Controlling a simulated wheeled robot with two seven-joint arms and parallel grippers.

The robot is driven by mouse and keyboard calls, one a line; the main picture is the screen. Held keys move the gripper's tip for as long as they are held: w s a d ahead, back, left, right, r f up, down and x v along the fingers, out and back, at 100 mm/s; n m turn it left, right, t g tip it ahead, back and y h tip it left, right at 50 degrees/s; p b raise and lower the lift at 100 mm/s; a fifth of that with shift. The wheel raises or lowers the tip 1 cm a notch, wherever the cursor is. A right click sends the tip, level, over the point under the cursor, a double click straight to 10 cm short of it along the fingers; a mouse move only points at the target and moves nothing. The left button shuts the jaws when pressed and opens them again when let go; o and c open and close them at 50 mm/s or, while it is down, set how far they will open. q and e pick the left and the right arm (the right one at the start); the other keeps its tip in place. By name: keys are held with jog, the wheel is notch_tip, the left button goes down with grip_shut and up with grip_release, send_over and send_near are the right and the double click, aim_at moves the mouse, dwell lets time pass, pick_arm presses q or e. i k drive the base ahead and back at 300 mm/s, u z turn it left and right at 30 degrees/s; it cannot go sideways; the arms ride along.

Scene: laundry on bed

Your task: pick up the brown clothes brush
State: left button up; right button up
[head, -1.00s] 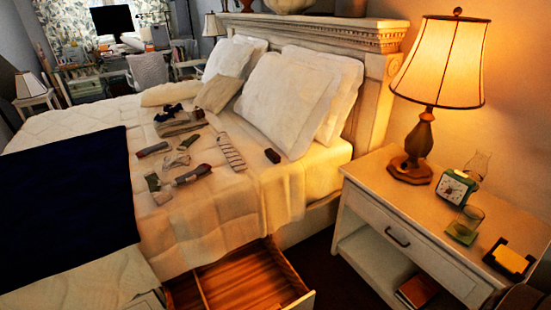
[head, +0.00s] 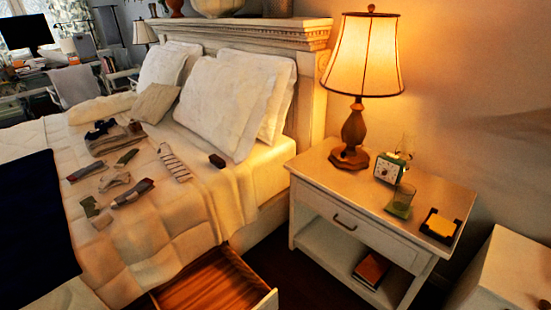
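A small dark brown block-like object (head: 217,160), which looks like the clothes brush, lies on the bed just in front of the white pillows, near the bed's nightstand side. It is too small to make out bristles. A striped folded cloth (head: 174,163) lies to its left, apart from it. Neither of my grippers shows in the head view.
Several socks and small cloths (head: 133,193) and a folded stack (head: 115,138) lie on the bed. An open wooden drawer (head: 275,300) juts out below the bed's edge.

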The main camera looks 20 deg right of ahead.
aim_at(218, 162)
jog(key=z, duration=1.35)
jog(key=i, duration=1.2)
jog(key=u, duration=0.05)
